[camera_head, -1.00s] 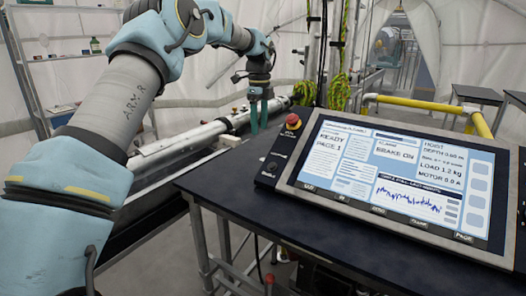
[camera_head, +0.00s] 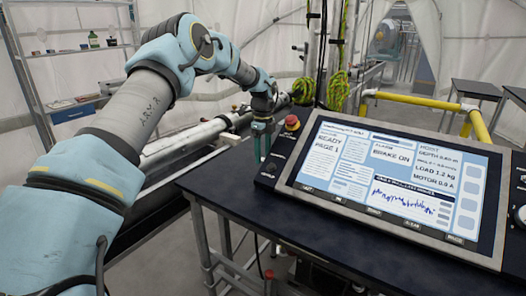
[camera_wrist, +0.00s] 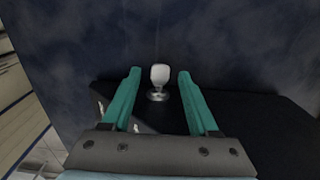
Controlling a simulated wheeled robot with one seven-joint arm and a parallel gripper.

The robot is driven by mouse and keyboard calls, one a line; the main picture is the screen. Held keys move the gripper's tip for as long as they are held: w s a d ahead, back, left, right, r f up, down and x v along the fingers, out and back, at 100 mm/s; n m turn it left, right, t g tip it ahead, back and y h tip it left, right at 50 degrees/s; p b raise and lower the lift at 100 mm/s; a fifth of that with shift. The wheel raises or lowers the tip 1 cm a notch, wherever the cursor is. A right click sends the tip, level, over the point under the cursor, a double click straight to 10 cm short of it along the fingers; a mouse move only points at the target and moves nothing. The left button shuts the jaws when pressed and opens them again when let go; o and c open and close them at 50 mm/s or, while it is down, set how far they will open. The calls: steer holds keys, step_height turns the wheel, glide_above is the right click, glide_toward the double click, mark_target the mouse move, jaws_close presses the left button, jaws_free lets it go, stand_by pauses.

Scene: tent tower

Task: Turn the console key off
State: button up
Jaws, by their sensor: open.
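The console (camera_head: 281,186) is a dark sloped housing with a large lit screen, on the black table. In the wrist view the key (camera_wrist: 160,75) has a pale flat head on a round silver base, set in the console's black surface (camera_wrist: 245,112). My gripper (camera_wrist: 159,74) is open, with one green finger to each side of the key in the picture and a gap on both sides. I cannot tell how deep the fingertips reach around it. In the head view my gripper (camera_head: 261,140) hangs fingers down just beyond the console's left end; the key is not clear there.
A red mushroom button (camera_head: 292,123) stands at the console's upper left corner. The screen (camera_head: 384,177) reads "BRAKE ON" and "READY". A white tube (camera_head: 205,135) on a rail lies behind the table. The table top (camera_head: 225,175) is bare left of the console.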

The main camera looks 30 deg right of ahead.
steer(key=shift+c, duration=0.3)
jaws_close()
stand_by(0.3)
